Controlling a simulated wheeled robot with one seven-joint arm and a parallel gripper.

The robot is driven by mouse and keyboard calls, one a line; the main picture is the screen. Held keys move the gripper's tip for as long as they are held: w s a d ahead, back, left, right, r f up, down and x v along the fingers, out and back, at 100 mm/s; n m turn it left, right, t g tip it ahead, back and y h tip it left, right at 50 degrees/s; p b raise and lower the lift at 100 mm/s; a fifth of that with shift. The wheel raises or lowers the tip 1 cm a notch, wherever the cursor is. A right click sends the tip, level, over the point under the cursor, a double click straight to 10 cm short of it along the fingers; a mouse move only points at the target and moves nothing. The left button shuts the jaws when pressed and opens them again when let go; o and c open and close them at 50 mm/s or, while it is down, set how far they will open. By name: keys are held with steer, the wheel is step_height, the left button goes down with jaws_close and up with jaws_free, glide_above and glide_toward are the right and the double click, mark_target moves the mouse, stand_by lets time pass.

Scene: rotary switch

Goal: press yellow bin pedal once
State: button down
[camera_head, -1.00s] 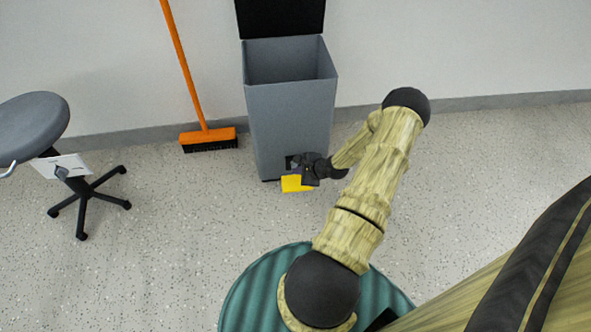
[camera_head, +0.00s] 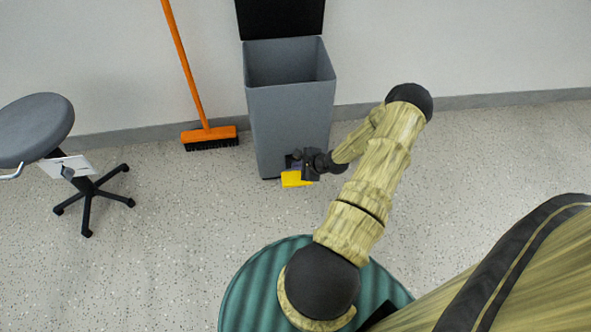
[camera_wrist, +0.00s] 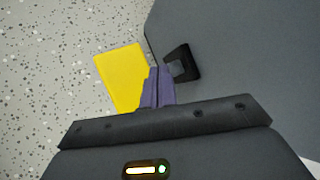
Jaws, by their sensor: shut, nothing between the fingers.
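The grey bin (camera_head: 290,115) stands against the wall in the head view, with its black lid (camera_head: 280,16) raised and its top open. Its yellow pedal (camera_head: 293,179) sticks out at the foot of the bin's front. My gripper (camera_head: 298,167) is at the pedal, low in front of the bin, and covers part of it. In the wrist view, the purple fingers (camera_wrist: 158,88) are together and empty, beside the right edge of the yellow pedal (camera_wrist: 122,78). Whether they touch the pedal is hard to tell. A black bracket (camera_wrist: 182,66) on the bin's face is right of the fingers.
An orange broom (camera_head: 208,132) leans on the wall left of the bin. A grey stool (camera_head: 35,128) with a wheeled base stands at the far left. The speckled floor (camera_head: 470,150) right of the arm is clear.

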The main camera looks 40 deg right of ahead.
mark_target(298, 172)
steer(key=shift+w+d+r+p, duration=0.1)
steer(key=shift+w+r+p, duration=0.05)
steer(key=shift+r+p, duration=2.4)
